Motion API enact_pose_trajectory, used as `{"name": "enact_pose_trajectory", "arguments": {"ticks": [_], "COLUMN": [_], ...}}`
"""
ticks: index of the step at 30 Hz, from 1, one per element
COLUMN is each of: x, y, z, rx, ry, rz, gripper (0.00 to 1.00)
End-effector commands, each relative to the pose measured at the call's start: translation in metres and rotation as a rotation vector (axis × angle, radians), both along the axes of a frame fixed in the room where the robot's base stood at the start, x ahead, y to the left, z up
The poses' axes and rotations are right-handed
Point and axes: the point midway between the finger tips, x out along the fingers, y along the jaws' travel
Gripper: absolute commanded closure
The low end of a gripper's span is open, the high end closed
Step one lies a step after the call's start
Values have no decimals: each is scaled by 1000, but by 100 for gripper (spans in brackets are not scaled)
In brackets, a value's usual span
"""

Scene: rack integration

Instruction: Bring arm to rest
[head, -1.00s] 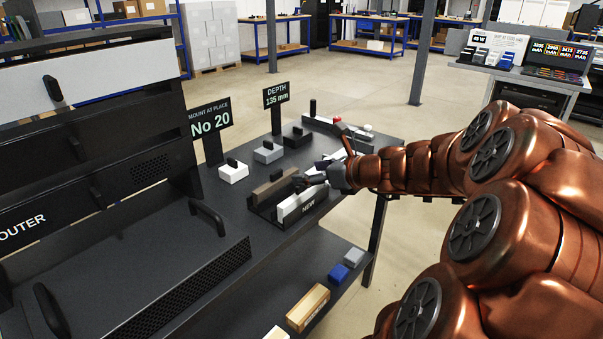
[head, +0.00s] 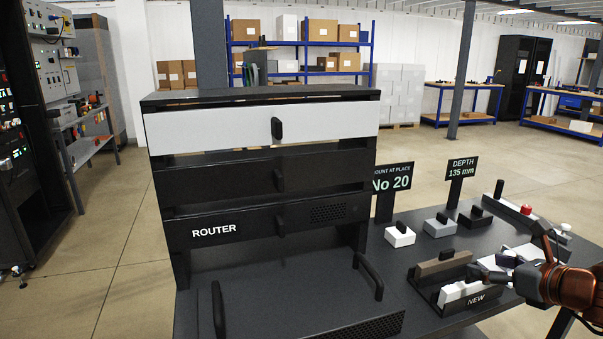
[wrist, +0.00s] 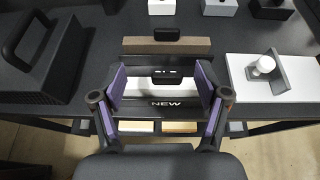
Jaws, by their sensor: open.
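My gripper (wrist: 162,98) is open in the wrist view. Its two purple-lined fingers show to either side of the white block with a black handle (wrist: 164,85) in the tray marked NEW (wrist: 168,104). Nothing is held between the fingers, as far as I can see. In the head view my gripper (head: 487,272) is close above the same white block (head: 460,291), at the lower right. My copper-coloured arm reaches in from the right edge. The exact gap between fingers and block cannot be told.
A brown block (head: 441,264) sits behind the white one. Several handled blocks, including a white one (head: 400,236), stand farther back. Signs read No 20 (head: 391,179) and DEPTH 135 mm (head: 462,168). The rack with the ROUTER unit (head: 265,228) stands left of the tray.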

Motion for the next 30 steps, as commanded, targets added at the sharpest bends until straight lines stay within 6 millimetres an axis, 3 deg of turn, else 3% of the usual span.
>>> {"name": "enact_pose_trajectory", "arguments": {"ticks": [8,12,18,24,30], "x": [-3,-24,-70,-126,-186], "y": [107,171,236,273,283], "z": [2,-4,-14,-22,-25], "rx": [-265,-444,-675,-899,-1106], "ry": [37,44,32,-5,-57], "rz": [382,659,1038,1421,1820], "gripper": [26,26,26,26,26]}}
